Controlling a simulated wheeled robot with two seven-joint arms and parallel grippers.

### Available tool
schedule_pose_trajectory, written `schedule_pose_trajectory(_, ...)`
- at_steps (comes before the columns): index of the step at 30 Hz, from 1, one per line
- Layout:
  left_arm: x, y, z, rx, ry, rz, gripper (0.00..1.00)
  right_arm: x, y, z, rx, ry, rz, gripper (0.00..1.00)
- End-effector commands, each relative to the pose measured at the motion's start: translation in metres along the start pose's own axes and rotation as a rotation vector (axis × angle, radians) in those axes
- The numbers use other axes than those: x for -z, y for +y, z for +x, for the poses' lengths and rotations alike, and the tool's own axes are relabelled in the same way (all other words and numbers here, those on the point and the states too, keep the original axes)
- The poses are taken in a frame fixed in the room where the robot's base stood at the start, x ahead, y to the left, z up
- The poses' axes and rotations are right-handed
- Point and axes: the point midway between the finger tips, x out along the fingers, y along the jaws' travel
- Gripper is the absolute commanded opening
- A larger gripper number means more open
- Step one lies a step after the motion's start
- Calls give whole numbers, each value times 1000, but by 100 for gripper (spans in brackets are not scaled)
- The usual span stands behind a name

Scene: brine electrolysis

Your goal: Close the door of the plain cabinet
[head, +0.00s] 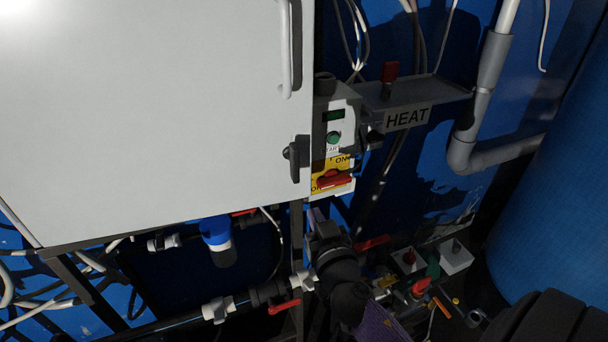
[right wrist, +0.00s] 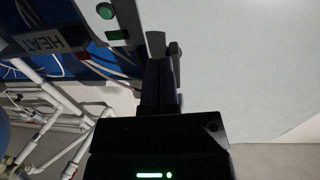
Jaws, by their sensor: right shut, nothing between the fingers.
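The plain cabinet's door (head: 160,100) is a broad, pale grey panel filling the upper left of the head view. It carries a pale bar handle (head: 287,50) and a black latch (head: 292,160) near its right edge. The pale panel (right wrist: 250,60) also fills the right of the right wrist view. I cannot tell how far the door stands open. My right gripper (head: 318,222) is shut and empty, just below the door's lower right corner. In the right wrist view its dark fingers (right wrist: 158,85) lie beside the panel's edge; contact is unclear. My left gripper is not in view.
A control box with a green button (head: 334,138) and a red switch (head: 333,180) adjoins the door's right edge. A HEAT sign (head: 407,118) hangs beyond it. Pipes and valves (head: 265,295) crowd the space below. A blue tank (head: 555,200) stands at right.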

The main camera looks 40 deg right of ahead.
Motion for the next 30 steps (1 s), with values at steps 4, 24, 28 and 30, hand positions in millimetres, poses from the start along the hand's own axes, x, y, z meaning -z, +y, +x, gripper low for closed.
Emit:
schedule_pose_trajectory(4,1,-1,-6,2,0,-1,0,3,0,34,-1,3,-4,0)
schedule_pose_trajectory(24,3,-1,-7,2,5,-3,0,0,1,97,-1,0,-3,0)
schedule_pose_trajectory(28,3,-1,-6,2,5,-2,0,0,1,98,0,0,-3,0)
schedule_pose_trajectory(30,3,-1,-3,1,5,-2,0,-2,3,102,6,-1,-4,0)
